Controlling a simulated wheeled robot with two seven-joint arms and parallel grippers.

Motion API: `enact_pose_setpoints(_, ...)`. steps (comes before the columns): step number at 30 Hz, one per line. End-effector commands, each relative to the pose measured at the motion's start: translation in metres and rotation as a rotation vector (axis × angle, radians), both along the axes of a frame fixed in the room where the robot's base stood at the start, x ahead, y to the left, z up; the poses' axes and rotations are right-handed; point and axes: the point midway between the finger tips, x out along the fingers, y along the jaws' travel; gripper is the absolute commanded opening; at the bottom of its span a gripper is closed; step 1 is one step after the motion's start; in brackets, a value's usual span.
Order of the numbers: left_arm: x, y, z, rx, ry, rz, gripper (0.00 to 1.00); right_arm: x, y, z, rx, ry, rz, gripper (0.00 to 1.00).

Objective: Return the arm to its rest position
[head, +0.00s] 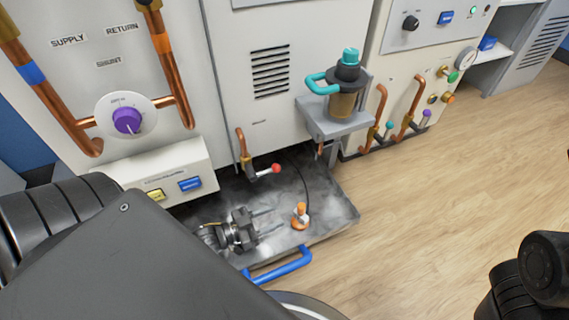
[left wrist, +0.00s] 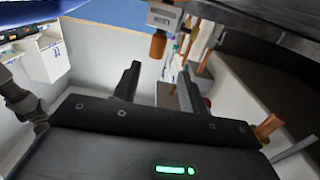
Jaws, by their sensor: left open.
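My left arm comes in from the lower left in the head view, its dark links covering much of that corner. My left gripper (head: 279,220) is over the grey metal tray (head: 335,207), with its two thin fingers pointing right and apart. In the left wrist view, the left gripper (left wrist: 159,78) shows two dark fingers spread, with nothing held between them. A small orange-and-white piece (head: 300,215) stands on the tray just right of the fingertips, and I see no grip on it. Part of my right arm shows at the lower right; its gripper is out of view.
A red-tipped valve lever (head: 268,171) sticks out above the tray. A blue handle (head: 279,267) is on the tray's front. A teal-handled canister (head: 345,88) sits on a bracket. Copper pipes (head: 174,65) and a purple knob (head: 127,120) are left. The wooden floor (head: 455,190) is clear.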

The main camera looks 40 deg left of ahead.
Motion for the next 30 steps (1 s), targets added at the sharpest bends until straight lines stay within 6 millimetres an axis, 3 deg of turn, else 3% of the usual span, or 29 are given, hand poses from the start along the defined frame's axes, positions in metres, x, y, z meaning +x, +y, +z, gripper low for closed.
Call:
enact_pose_setpoints(23,-0.006,0.004,0.004,0.011,-0.020,-0.002,0.42,-0.001,-0.001,-0.001,0.001,-0.004,0.000,0.36)
enact_pose_setpoints(26,-0.005,-0.003,0.023,0.029,-0.106,-0.015,0.42,-0.006,-0.004,-0.003,0.020,-0.041,0.002,0.36)
enact_pose_setpoints(29,-0.004,-0.025,0.066,0.009,-0.241,-0.032,0.42,-0.009,-0.011,-0.005,0.038,-0.072,-0.003,0.36)
enact_pose_setpoints(30,-0.003,-0.036,0.090,-0.009,-0.304,-0.035,0.42,-0.008,-0.014,-0.005,0.044,-0.075,-0.009,0.36)
